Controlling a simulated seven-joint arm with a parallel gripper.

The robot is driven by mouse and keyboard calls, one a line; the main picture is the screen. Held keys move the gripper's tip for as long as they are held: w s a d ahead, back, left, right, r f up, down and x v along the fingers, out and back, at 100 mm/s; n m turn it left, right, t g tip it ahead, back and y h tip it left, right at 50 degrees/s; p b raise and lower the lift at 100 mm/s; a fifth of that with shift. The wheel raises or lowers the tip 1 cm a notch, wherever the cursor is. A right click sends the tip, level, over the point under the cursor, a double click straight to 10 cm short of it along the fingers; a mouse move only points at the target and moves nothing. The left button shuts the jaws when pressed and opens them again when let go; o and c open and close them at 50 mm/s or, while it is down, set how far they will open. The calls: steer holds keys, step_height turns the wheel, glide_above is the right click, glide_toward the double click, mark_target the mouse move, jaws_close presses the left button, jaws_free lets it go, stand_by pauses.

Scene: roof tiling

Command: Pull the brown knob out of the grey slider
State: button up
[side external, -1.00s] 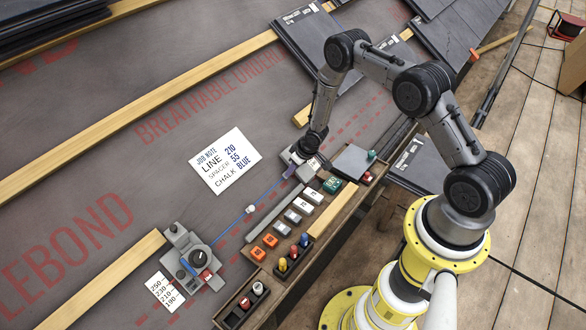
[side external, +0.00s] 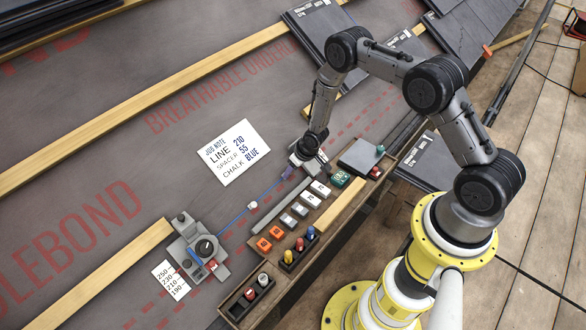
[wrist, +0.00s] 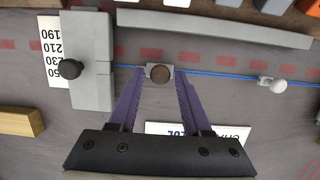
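The brown knob (wrist: 159,73) is round and sits on a small grey slider (wrist: 149,68) on the blue line, seen from above in the wrist view. My gripper (wrist: 160,72) has two purple fingers, one on each side of the knob, with a visible gap on both sides. It is open and holds nothing. In the side view my gripper (side external: 291,172) is low at the upper right end of the blue line. The arm and fingers hide the brown knob there.
A tall grey block (wrist: 92,88) with a black knob (wrist: 69,69) stands close left of the fingers. A white bead (wrist: 278,85) is on the line to the right. A long grey bar (wrist: 215,27) and a parts tray (side external: 240,305) lie nearby. The paper note (side external: 233,153) lies flat.

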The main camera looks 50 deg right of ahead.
steer(key=shift+o, duration=0.6)
steer(key=v, duration=1.4)
steer(key=shift+f, duration=0.1)
